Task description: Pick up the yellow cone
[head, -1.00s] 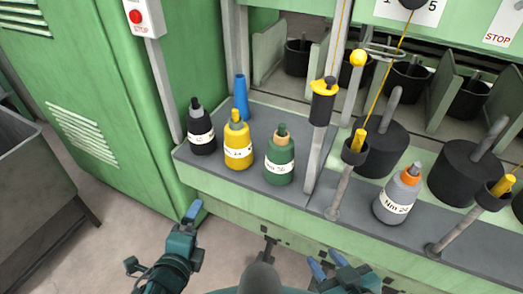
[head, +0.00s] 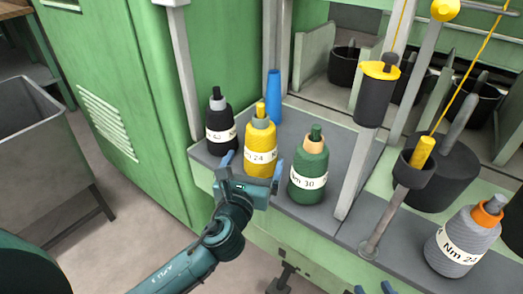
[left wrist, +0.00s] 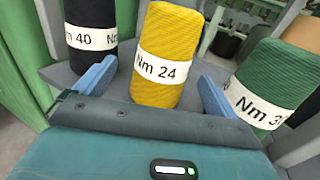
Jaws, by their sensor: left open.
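The yellow cone (head: 261,146), a yarn cone with a white label reading Nm 24, stands upright on the grey shelf (head: 330,142) between a black cone and a green cone. My left gripper (head: 252,172) is open just in front of it. In the left wrist view the yellow cone (left wrist: 160,55) stands beyond and between the two blue fingertips (left wrist: 155,85), with space around it. My right gripper (head: 374,290) shows only as blue fingertips at the bottom edge.
The black cone (head: 220,125) stands close on the left and the green cone (head: 308,170) close on the right. A blue tube (head: 273,97) stands behind. A grey post (head: 362,165) and a grey cone (head: 462,240) are further right.

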